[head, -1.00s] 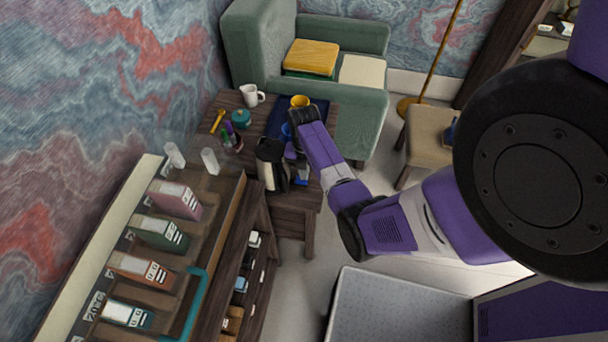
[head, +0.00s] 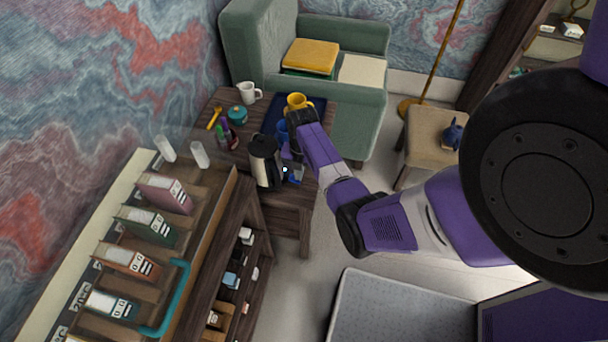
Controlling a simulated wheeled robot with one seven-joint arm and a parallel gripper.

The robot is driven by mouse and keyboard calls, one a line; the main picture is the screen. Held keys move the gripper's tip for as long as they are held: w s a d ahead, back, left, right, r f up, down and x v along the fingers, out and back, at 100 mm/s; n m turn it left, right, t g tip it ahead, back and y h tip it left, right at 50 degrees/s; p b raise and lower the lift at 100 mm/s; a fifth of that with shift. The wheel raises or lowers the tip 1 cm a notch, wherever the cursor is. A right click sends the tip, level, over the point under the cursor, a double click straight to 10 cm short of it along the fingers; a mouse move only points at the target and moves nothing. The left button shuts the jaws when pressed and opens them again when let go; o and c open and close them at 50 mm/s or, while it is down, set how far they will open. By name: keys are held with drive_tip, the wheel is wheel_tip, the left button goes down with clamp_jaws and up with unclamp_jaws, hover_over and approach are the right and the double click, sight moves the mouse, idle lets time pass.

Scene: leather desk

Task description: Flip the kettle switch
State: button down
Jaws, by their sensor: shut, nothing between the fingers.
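The kettle (head: 266,163), black and pale silver, stands upright on the near part of the dark wooden side table. Its switch is too small to make out. My gripper (head: 287,157) is shut and empty, just right of the kettle, below the purple wrist. My arm partly hides it, and I cannot tell whether it touches the kettle.
A white mug (head: 248,91), a teal pot (head: 237,114) and markers share the table (head: 211,142). A shelf unit with binders (head: 150,226) stands in front at left.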

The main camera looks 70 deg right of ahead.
drive_tip(key=shift+w+f, duration=0.1)
drive_tip(key=shift+w, duration=0.15)
drive_tip(key=shift+s+r+p, duration=0.1)
drive_tip(key=shift+r+p, duration=0.8)
drive_tip(key=shift+r, duration=0.05)
